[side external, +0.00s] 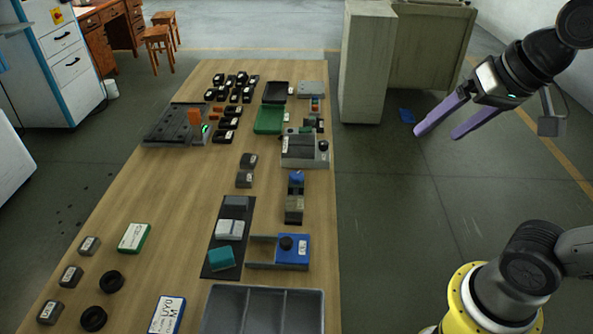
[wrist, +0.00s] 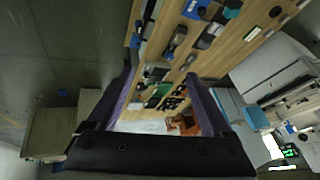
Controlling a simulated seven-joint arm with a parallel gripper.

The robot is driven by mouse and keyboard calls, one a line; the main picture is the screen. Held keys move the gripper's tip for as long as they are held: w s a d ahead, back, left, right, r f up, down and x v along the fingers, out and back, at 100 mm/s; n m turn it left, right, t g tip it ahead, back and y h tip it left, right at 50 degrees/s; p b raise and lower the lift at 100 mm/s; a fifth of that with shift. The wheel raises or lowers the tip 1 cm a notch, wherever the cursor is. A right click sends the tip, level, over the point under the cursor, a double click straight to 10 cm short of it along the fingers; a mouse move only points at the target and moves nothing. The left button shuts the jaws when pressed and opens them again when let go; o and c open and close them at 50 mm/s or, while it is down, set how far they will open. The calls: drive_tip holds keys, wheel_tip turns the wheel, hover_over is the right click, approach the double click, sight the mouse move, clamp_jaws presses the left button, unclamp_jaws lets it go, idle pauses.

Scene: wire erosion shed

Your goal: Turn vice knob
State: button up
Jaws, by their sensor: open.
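A blue block with a round black knob (side external: 286,243) on top and a grey two-armed frame (side external: 262,265) stands at the near right of the table; it looks like a vice. A narrow grey fixture (side external: 294,205) with a blue top part stands just beyond it, and a grey unit (side external: 303,150) with a black knob at its right end stands farther back. I cannot tell for sure which is the vice. My gripper (side external: 437,134), with two purple fingers, is open and empty, in the air right of the table. The blue block (wrist: 195,9) shows at the top of the wrist view.
The wooden table (side external: 175,200) also holds a grey divided tray (side external: 212,315), a dark mat (side external: 218,267) with blocks, a green tray (side external: 269,120) and several small black parts. A pale cabinet (side external: 367,65) stands right of the table.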

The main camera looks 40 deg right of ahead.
drive_tip(key=w+r+m+g, duration=0.1)
drive_tip(key=w+r+m, duration=0.4)
drive_tip(key=w, duration=0.7)
drive_tip(key=m+g, duration=0.5)
hover_over(297, 174)
wheel_tip(297, 174, down, 24)
wheel_tip(297, 174, down, 15)
drive_tip(key=shift+r, duration=0.2)
clamp_jaws()
